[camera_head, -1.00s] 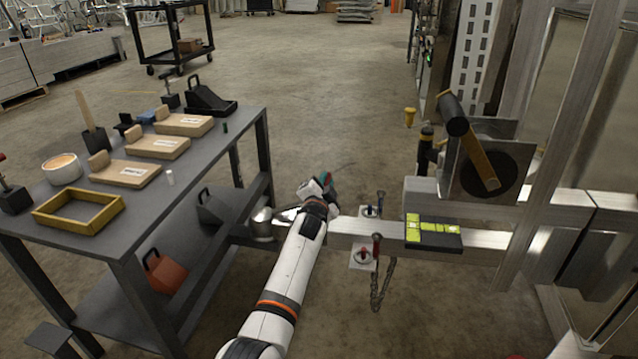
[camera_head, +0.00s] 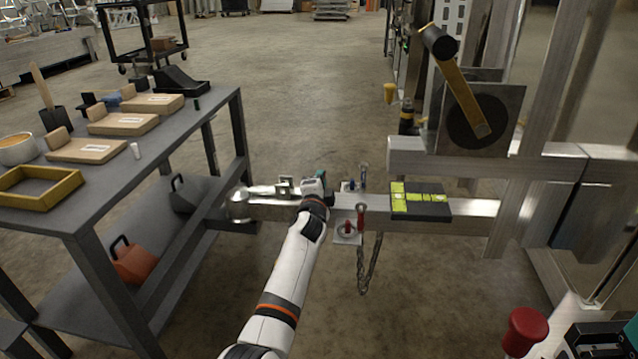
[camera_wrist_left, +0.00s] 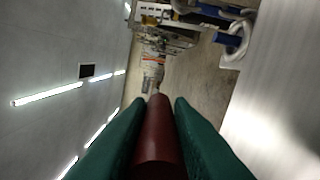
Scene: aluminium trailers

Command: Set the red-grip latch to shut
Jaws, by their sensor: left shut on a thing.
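The red grip (camera_wrist_left: 156,140) of the latch shows in the left wrist view as a dark red cylinder between my green fingers. My left gripper (camera_head: 318,184) is shut on it, low over the trailer's tongue. In the head view my gripper hides the grip, and the lever's exact angle cannot be told. Small grey upright plates (camera_head: 285,187) show on the tongue just left of my gripper. The round coupler end (camera_head: 240,205) lies further left. At the lower right edge a partial white, black and teal form may be my right gripper; its fingers cannot be made out.
A dark workbench (camera_head: 180,130) with wooden blocks stands at left, close to the coupler. Right of my gripper are a red-headed pin (camera_head: 360,216), a hanging chain (camera_head: 368,268) and a black pad with yellow-green pieces (camera_head: 420,200). A red knob (camera_head: 525,330) shows at lower right.

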